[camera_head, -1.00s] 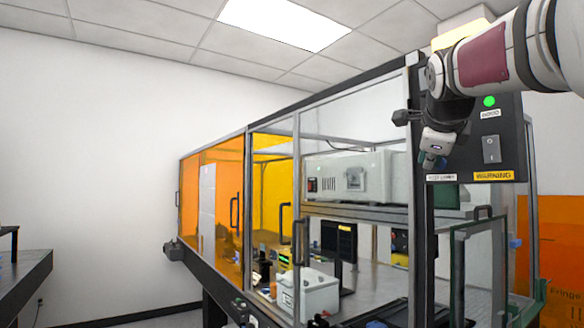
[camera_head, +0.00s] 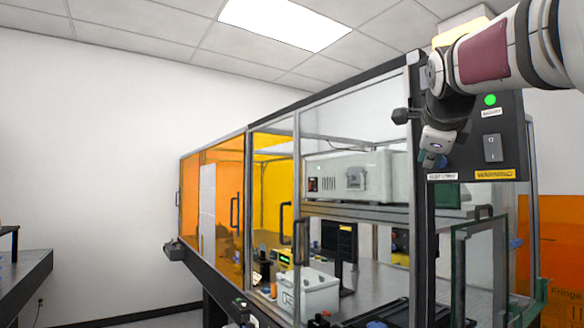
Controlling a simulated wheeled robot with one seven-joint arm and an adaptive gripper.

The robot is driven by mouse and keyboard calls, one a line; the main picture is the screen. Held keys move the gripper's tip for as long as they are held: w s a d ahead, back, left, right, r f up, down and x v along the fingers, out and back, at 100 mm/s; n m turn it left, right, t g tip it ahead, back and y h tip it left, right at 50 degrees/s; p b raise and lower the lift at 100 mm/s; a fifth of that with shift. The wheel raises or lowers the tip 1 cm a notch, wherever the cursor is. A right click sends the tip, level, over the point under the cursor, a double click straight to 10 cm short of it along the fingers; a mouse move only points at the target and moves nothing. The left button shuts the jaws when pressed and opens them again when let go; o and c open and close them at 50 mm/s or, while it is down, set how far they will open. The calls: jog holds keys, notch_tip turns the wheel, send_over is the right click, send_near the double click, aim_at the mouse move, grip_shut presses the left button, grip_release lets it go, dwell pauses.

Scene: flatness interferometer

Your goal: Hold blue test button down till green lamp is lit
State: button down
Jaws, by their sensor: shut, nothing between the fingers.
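A dark control panel (camera_head: 508,122) is mounted on the right corner of the enclosure. A round lamp (camera_head: 490,100) on it shows bright green, with a small white label below. My gripper (camera_head: 433,161) is shut, with nothing visible between its fingers. It points down and toward the panel's left part, just above a white label (camera_head: 441,177). The blue test button cannot be made out apart from my gripper. Small blue-teal parts show at the fingertips, and I cannot tell whether they touch a button.
A rocker switch (camera_head: 492,148) and a yellow WARNING label (camera_head: 494,174) are on the panel, right of my gripper. The framed enclosure (camera_head: 297,180) with orange and clear panes extends left. A white instrument (camera_head: 349,176) stands on its shelf. A dark table (camera_head: 30,276) is far left.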

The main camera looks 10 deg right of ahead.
jog(key=shift+s+a+b, duration=0.2)
jog(key=shift+a+b, duration=0.2)
jog(key=shift+a, duration=0.2)
jog(key=shift+a, duration=0.15)
jog(key=shift+s+a+b, duration=0.3)
jog(key=shift+a+b, duration=0.1)
jog(key=shift+a, duration=0.35)
jog(key=shift+s+a+b, duration=0.25)
jog(key=shift+a+b, duration=0.2)
jog(key=shift+a, duration=0.3)
jog(key=shift+s+a+b, duration=0.3)
jog(key=shift+a+b, duration=0.1)
jog(key=shift+a, duration=0.35)
jog(key=s+a+f+n+g+y, duration=0.2)
jog(key=s+a+f+n, duration=0.3)
jog(key=f, duration=0.8)
jog(key=s+a+f+n+g+y, duration=0.2)
jog(key=s+a+f+n, duration=0.4)
jog(key=s+f+n, duration=0.3)
jog(key=s+a+f+n+g+y, duration=0.2)
jog(key=s+a+f+n, duration=0.4)
jog(key=f+n, duration=0.7)
notch_tip(320, 180, down, 5)
jog(key=shift+s+a+f+n, duration=0.2)
jog(key=shift+s+n, duration=0.2)
jog(key=shift+s, duration=0.65)
